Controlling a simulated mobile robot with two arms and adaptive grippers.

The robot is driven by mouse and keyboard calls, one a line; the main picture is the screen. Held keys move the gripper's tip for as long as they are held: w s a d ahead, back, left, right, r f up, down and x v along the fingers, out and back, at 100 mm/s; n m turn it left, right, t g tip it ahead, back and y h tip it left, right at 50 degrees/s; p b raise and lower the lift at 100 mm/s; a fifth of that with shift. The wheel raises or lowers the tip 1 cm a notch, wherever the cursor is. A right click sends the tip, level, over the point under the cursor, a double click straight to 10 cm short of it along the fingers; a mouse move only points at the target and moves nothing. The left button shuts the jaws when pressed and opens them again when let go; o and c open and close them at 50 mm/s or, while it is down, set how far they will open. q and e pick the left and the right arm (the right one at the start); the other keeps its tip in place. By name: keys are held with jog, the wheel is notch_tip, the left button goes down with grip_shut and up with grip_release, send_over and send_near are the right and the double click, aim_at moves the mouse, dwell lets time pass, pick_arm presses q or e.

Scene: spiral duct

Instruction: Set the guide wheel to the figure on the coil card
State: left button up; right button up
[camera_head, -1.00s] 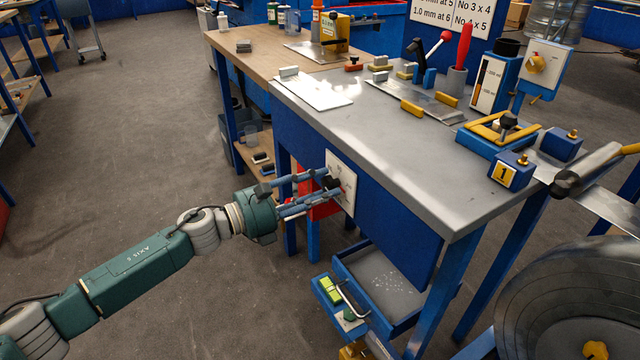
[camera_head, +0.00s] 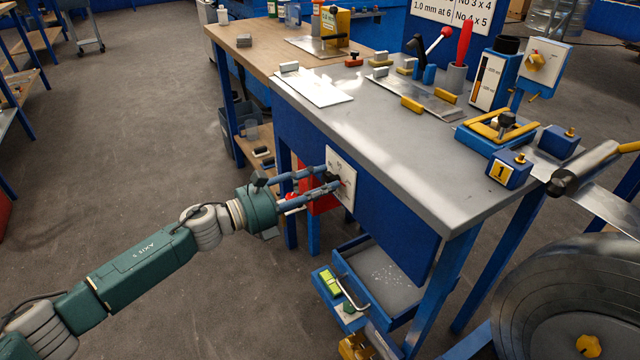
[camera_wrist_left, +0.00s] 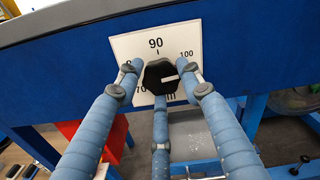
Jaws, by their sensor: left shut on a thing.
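A black knob (camera_wrist_left: 159,76) sits on a white dial plate (camera_wrist_left: 125,45) fixed to the bench's blue front. The plate reads 90 at top and 100 at right, with a partly hidden 70 at lower left. The knob's white mark points right, a little below the 100. In the head view the plate (camera_head: 347,186) is partly behind my fingers. My left gripper (camera_head: 332,182) is shut on the knob, its fingers around it in the wrist view (camera_wrist_left: 160,82). I cannot pick out the coil card or its figure. My right gripper is out of view.
The grey bench top (camera_head: 400,165) extends above the dial. An open blue drawer (camera_head: 385,275) is below it. A large metal coil (camera_head: 560,300) stands at lower right.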

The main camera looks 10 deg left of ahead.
pick_arm(q)
jog(key=o, duration=1)
jog(key=shift+w+r, duration=0.15)
jog(key=shift+r, duration=0.4)
jog(key=shift+o, duration=0.6)
jog(key=shift+f, duration=0.25)
jog(key=shift+s+a+f, duration=0.15)
jog(key=shift+s+a, duration=0.25)
jog(key=shift+a, duration=0.05)
jog(key=v, duration=1.1)
